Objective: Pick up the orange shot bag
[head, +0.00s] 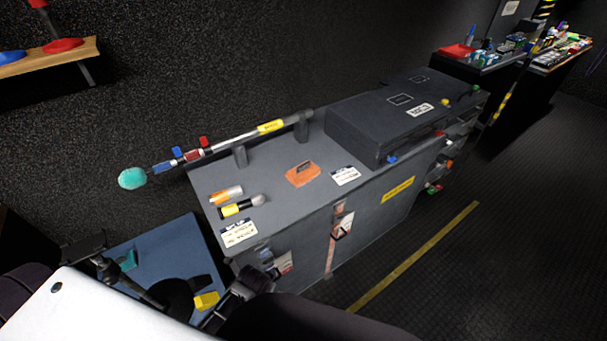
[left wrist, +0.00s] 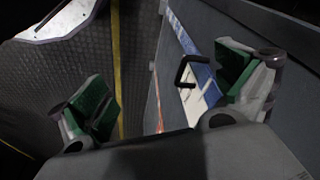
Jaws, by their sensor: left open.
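The orange shot bag (head: 302,174) lies flat on the grey top of the long case (head: 275,200), near the middle of the head view. It is not visible in the left wrist view. My left gripper (left wrist: 165,90) is open in the left wrist view, its green-padded fingers wide apart with nothing between them. It faces down past the side of a grey case with a black handle and a blue-and-white label. In the head view, dark arm parts show at the lower left, well away from the bag. I cannot make out a right gripper.
A black box (head: 385,115) stands to the right. A yellow line (head: 415,257) crosses the open floor.

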